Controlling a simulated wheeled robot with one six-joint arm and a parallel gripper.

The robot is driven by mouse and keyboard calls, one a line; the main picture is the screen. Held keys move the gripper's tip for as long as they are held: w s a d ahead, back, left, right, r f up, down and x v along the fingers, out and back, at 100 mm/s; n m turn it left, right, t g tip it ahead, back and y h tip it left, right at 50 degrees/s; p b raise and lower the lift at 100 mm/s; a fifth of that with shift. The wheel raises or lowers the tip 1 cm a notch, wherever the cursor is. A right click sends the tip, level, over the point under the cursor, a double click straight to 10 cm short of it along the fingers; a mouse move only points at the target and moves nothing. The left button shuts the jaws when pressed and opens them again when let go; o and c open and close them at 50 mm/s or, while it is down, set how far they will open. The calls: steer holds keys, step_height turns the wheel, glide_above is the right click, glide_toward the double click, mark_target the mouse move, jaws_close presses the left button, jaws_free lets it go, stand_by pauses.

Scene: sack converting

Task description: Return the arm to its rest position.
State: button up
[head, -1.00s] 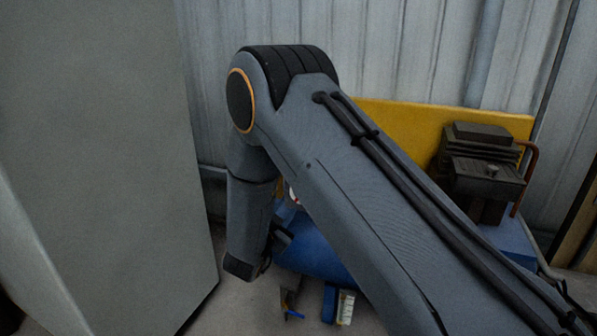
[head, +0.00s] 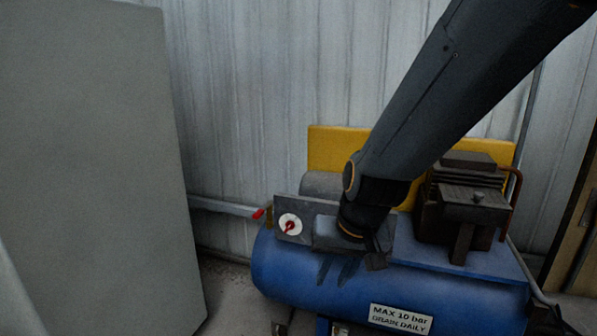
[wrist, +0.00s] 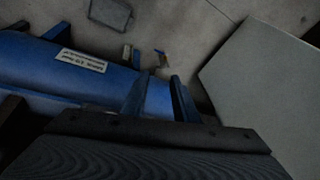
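My gripper (head: 338,268) hangs in front of the blue compressor tank (head: 275,268), below the bent end of my arm. Its two fingers point down and stand apart, with nothing seen between them. The wrist view also shows the gripper (wrist: 161,92), with a clear gap between the fingers and the blue tank (wrist: 115,80) behind them. My arm reaches in from the upper right and hides part of the compressor's top. I cannot tell whether the fingers touch the tank.
A grey cabinet (head: 95,160) stands at the left. A panel with a red knob (head: 290,225), a dark motor block (head: 472,205) and a yellow guard (head: 335,148) sit on the tank. A small blue-handled part (wrist: 162,58) lies low beside the tank. A corrugated wall is behind.

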steer(key=s+d+r+n+g+h, duration=0.1)
steer(key=s+d+g, duration=0.1)
steer(key=s+d, duration=0.35)
steer(key=s+d+r+g, duration=0.1)
steer(key=s+d, duration=0.1)
steer(key=s, duration=0.6)
steer(key=d+r+p, duration=0.5)
steer(key=r+p, duration=0.1)
steer(key=p, duration=0.6)
steer(key=shift+s+m+h+p, duration=0.3)
steer(key=shift+m+h+p, duration=0.05)
steer(key=shift+m+h, duration=0.05)
